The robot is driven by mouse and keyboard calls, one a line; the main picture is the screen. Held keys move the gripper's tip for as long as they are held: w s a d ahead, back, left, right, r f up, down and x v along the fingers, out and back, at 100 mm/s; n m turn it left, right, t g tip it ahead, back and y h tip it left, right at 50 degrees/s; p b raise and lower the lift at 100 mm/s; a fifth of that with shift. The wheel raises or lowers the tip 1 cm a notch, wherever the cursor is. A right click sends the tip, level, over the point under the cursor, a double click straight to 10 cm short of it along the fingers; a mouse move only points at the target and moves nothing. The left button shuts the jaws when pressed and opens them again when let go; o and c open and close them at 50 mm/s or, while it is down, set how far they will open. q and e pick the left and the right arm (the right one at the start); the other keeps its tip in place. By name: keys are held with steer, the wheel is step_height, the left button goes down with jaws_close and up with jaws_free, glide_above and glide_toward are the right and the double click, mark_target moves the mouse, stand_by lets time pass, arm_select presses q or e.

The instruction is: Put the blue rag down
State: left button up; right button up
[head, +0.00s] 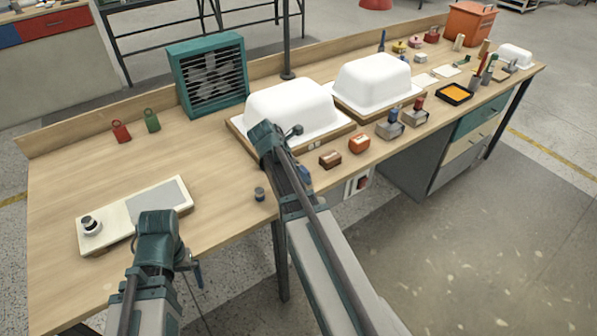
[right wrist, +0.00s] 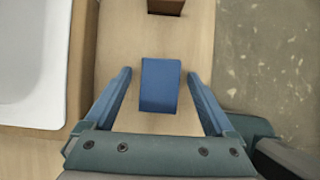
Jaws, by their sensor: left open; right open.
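The blue rag (right wrist: 160,85) shows in the right wrist view as a small, folded-looking blue block on the wooden bench top. My right gripper (right wrist: 160,88) is open above it, one finger on each side, with bare wood showing between the rag and both fingers. In the head view the right arm reaches over the bench's front edge beside the nearer white tub, and its wrist largely hides the rag and fingers. My left gripper (head: 192,271) is open and empty in front of the bench's near edge, partly hidden by its wrist.
The nearer white tub shell (head: 290,108) sits on its board just left of the right gripper. A pale board (head: 120,218) lies near the left gripper. The bench's left middle is clear.

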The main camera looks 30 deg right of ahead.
steer(key=p+v, duration=1)
steer(key=v, duration=0.2)
steer(key=b+x, duration=1)
steer(key=x, duration=0.2)
steer(key=shift+f+b, duration=0.1)
steer(key=shift+b, duration=0.2)
